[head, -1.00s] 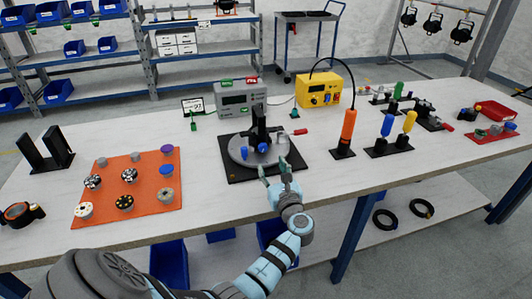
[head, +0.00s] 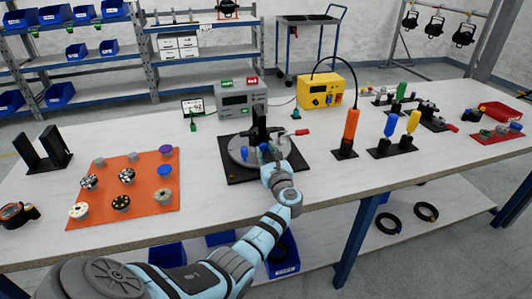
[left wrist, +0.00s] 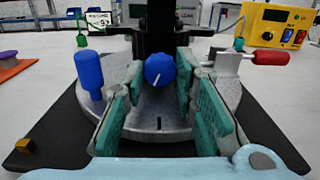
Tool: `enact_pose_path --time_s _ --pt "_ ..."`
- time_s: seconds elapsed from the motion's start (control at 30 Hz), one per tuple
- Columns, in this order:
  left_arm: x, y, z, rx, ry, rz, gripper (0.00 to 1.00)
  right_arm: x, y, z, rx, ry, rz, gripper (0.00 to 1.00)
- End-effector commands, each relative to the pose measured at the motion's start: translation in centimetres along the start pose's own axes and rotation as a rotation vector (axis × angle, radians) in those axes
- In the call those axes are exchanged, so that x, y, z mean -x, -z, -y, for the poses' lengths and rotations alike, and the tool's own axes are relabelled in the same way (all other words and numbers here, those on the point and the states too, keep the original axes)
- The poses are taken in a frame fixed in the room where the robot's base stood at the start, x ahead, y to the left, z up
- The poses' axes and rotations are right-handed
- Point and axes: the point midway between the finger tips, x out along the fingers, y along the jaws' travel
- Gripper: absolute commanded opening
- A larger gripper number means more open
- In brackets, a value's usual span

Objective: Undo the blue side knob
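The blue knob (left wrist: 159,70), round with a white pointer line, faces me low on the dark upright post (left wrist: 161,25) in the left wrist view. The post stands on a grey round plate (left wrist: 160,125) over a black base (left wrist: 60,135). My left gripper (left wrist: 160,82) is open, with its green-padded fingers to the left and right of the knob. I cannot tell whether the pads touch it. In the head view the left gripper (head: 270,160) reaches the fixture from the front and partly hides the knob. My right gripper is not in view.
A blue upright handle (left wrist: 88,72) stands left of the fingers, and a red-handled clamp (left wrist: 265,58) lies to the right. An orange mat (head: 110,212) with several knobs lies at the left. An orange-handled tool (head: 350,128) stands to the right. Bare table lies in front.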

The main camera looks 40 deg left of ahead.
Motion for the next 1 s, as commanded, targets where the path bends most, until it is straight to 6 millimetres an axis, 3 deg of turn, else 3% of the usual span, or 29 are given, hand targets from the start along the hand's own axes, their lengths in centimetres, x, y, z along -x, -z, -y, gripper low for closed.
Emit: enact_pose_path --time_s 0.43,1.0 --pt "0.0 0.1 0.0 0.078 0.000 0.000 0.00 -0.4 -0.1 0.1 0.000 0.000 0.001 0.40" --pt "0.0 0.2 -0.1 0.477 0.000 0.000 0.00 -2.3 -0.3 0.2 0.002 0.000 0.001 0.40"
